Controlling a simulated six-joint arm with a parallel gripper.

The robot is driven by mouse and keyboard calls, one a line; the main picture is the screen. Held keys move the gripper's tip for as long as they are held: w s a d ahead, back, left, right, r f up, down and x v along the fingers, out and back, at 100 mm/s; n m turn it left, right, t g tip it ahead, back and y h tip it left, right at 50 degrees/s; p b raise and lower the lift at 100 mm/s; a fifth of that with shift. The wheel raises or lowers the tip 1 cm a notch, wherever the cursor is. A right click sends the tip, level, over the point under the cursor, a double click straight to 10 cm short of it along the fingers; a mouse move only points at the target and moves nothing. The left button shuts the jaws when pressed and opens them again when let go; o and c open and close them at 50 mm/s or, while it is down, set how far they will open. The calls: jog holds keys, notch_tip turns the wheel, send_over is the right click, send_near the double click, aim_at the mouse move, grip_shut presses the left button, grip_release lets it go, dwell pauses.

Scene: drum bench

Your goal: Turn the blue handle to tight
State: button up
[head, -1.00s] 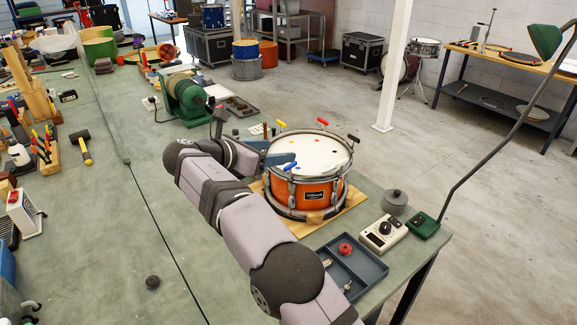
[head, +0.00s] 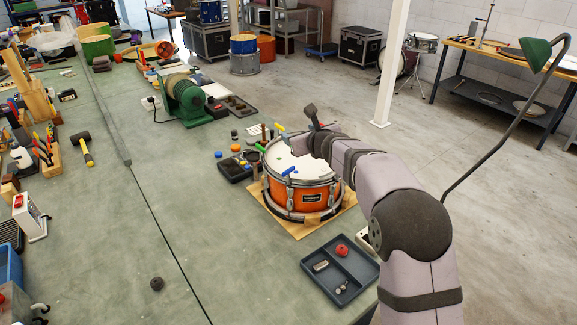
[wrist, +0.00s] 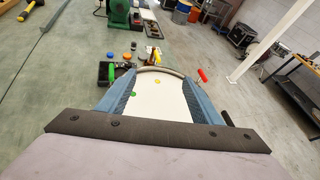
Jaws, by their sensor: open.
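The orange drum (head: 299,198) with a white head stands upright on a wooden board. The blue handle (head: 288,171) sticks up at its near rim in the head view. I do not see it in the wrist view. My gripper (wrist: 155,78) is open, its two blue-grey fingers spread above the white drum head (wrist: 150,107), with nothing seen between them. In the head view my arm reaches in from the right and hides the drum's right side and the fingers. I cannot tell where the blue handle is set between loose and tight.
Around the rim are a green handle (head: 260,147), a yellow handle (wrist: 154,50) and a red handle (wrist: 202,75). A dark parts tray (head: 236,168) stands left of the drum. A blue-grey tray (head: 318,283) lies in front. The bench left of these is mostly clear.

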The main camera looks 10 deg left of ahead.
jog(key=s+d+n+g+y+p, duration=0.2)
jog(key=s+d+n+g+y, duration=0.25)
jog(key=s, duration=0.65)
send_near(290, 170)
jog(key=f+x, duration=0.1)
jog(key=x, duration=0.3)
jog(key=shift+d+r+y, duration=0.3)
jog(key=shift+r+y, duration=0.15)
jog(key=shift+w+a+f, duration=0.1)
jog(key=shift+a, duration=0.15)
jog(key=shift+p+x, duration=1.5)
jog(key=shift+x, duration=1.8)
jog(key=shift+f, duration=0.1)
jog(key=shift+c, duration=0.3)
jog(key=c, duration=1)
